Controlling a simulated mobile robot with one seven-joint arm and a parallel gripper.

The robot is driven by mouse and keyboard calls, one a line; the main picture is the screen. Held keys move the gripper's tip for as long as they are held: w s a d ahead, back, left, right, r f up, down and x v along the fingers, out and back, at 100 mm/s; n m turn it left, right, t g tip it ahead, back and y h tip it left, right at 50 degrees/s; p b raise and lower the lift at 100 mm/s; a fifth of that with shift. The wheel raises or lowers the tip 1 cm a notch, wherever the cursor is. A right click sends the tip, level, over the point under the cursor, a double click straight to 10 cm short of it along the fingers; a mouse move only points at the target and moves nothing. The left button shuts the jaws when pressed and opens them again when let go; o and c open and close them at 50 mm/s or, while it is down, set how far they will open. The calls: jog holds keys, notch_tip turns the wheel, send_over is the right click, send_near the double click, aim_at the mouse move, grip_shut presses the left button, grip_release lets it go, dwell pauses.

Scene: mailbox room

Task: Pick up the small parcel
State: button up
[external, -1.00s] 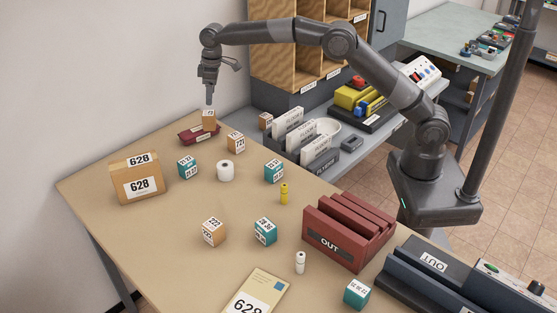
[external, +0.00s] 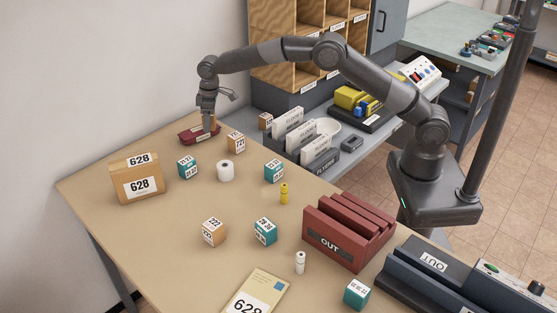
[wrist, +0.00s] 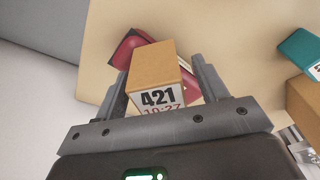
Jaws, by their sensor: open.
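A dark red flat item (wrist: 125,48) lies under or just behind the parcel. In the external view my gripper (external: 207,122) points down at the far left part of the table, above the dark red item (external: 190,137), and mostly hides the parcel.
A large 628 parcel (external: 137,178) stands at the left. A white roll (external: 225,171) and a red OUT rack (external: 345,232) are also on the table.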

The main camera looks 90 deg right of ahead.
jog(key=c, duration=1.2)
jog(key=shift+r, duration=0.1)
